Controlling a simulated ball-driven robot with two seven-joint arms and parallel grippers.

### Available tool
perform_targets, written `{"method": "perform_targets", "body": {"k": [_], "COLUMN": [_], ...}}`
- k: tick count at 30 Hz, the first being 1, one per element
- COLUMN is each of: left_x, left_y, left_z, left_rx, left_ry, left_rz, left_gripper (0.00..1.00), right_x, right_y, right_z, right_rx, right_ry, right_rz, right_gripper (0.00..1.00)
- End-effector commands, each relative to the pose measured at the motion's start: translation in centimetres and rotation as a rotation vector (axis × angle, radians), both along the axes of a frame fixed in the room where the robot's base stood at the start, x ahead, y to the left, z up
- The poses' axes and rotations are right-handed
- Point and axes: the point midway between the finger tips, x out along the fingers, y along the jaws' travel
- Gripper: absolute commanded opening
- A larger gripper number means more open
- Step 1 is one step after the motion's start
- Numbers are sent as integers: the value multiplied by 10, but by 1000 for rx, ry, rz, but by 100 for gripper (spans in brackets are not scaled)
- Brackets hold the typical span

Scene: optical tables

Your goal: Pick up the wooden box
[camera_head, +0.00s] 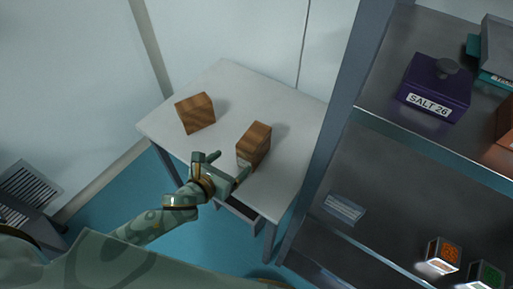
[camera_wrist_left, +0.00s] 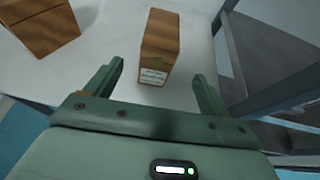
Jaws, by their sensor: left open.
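Two wooden boxes sit on a small white table (camera_head: 225,85). One wooden box (camera_head: 195,113) is at the table's left side; it also shows at the top left of the left wrist view (camera_wrist_left: 40,25). The other wooden box (camera_head: 255,142) is nearer the middle right, and in the left wrist view (camera_wrist_left: 160,45) it has a pale label on its near end. My left gripper (camera_head: 228,166) is open and empty, just in front of the labelled box. In the wrist view its two fingers (camera_wrist_left: 158,88) lie to either side of that box's near end. My right gripper is not visible.
A metal shelf unit (camera_head: 345,115) stands close to the table's right side. It holds a purple "SALT 26" box (camera_head: 433,90) and small lit cubes (camera_head: 441,256). A drawer (camera_head: 240,212) is partly open under the table's front edge. A wall stands behind the table.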

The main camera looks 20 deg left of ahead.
Motion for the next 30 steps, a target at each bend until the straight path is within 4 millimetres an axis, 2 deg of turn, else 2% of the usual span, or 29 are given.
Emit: {"method": "perform_targets", "body": {"k": [3, 6, 14, 21, 24, 30], "left_x": [29, 47, 70, 106, 114, 115], "left_y": [-8, -14, -20, -28, -31, -31], "left_z": [-13, -21, -29, -39, -42, -41], "left_rx": [-4, -3, -4, -4, -5, -4], "left_ry": [-2, -1, -1, -1, 1, -1], "left_rz": [2, 1, 0, 1, 0, -1], "left_gripper": [82, 82, 82, 82, 82, 82], "right_x": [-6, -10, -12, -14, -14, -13], "right_y": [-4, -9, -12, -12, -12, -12], "right_z": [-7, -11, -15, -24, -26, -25], "right_rx": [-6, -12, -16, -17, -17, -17], "right_ry": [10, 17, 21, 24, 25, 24], "right_rz": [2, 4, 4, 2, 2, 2], "right_gripper": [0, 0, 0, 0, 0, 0]}}
